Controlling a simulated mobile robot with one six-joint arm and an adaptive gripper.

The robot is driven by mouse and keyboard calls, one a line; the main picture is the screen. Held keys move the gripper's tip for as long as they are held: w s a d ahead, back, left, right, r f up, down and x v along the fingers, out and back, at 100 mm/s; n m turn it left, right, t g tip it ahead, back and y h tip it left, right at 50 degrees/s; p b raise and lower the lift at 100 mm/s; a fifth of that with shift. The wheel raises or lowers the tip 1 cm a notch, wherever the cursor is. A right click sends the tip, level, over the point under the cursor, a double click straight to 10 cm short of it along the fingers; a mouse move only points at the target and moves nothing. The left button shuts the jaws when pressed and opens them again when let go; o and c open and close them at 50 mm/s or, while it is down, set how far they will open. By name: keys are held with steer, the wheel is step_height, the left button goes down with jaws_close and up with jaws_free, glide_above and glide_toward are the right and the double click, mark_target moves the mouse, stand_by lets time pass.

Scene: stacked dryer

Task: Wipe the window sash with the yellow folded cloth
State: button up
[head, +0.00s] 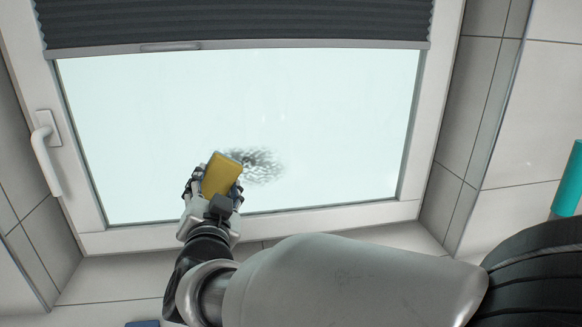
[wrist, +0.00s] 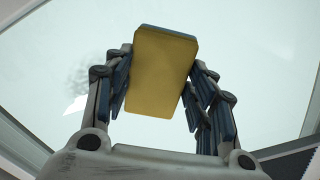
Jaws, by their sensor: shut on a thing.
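The yellow folded cloth (head: 222,175) is a thick yellow block with a blue-grey edge. My gripper (head: 213,184) is shut on it, with a finger at each side; the wrist view shows the cloth (wrist: 161,72) between the fingers (wrist: 160,90). The window sash (head: 75,150) has a white frame around a pale pane (head: 240,100). A grey speckled smudge (head: 264,166) is on the lower middle of the pane, just right of the cloth in the head view. The smudge (wrist: 75,80) is left of the cloth in the wrist view. I cannot tell whether the cloth touches the glass.
A white window handle (head: 45,155) is on the left of the frame. A dark pleated blind (head: 235,22) covers the top of the window. Grey tiled walls flank the window. A teal cylinder (head: 569,180) is at the right edge. The pane above the smudge is clear.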

steer(key=shift+w+a, duration=0.15)
steer(key=shift+w, duration=0.5)
